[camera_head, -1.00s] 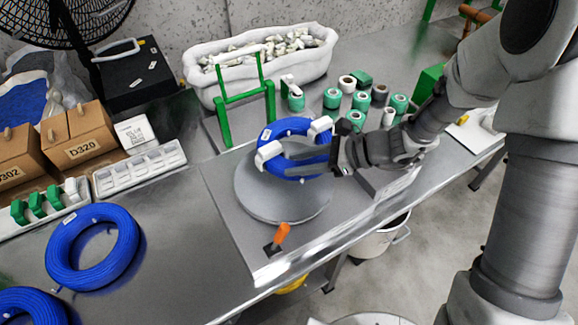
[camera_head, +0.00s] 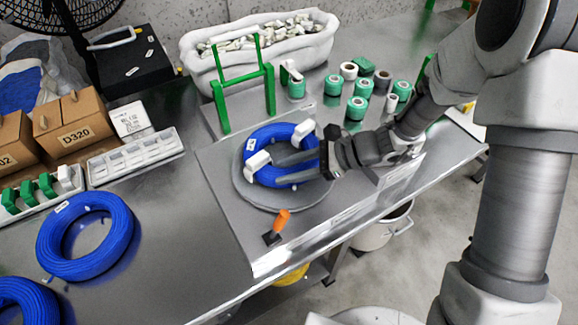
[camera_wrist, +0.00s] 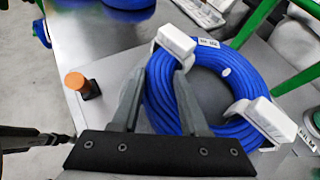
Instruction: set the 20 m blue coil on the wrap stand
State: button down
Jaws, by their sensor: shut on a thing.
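The blue coil (camera_head: 268,133) has a small white label and lies roughly flat over the round grey disc (camera_head: 241,189) of the wrap stand. White clip-like pieces show at its left and upper right. I cannot tell whether the coil rests on the disc or hangs just above it. My gripper (camera_head: 287,170) reaches in from the right and is shut on the coil. In the wrist view the coil (camera_wrist: 232,68) sits at the fingertips (camera_wrist: 158,88), with one side between the fingers. The label is too small to read.
An orange-topped post (camera_head: 280,222) stands at the stand's front. A green frame (camera_head: 268,90) stands behind. Green and white rolls (camera_head: 357,106) stand at the back right. Another blue coil (camera_head: 125,235) lies at left, with part of one more in the corner. Boxes and a white tray (camera_head: 110,167) are behind.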

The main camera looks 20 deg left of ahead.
jog(key=shift+f, duration=0.6)
jog(key=shift+f+b, duration=0.15)
jog(key=shift+b, duration=0.2)
dwell(0.6)
jog(key=shift+c, duration=0.9)
grip_release()
jog(key=shift+d, duration=0.1)
jog(key=shift+f, duration=0.1)
jog(key=shift+r+p, duration=2.9)
jog(key=shift+r, duration=0.65)
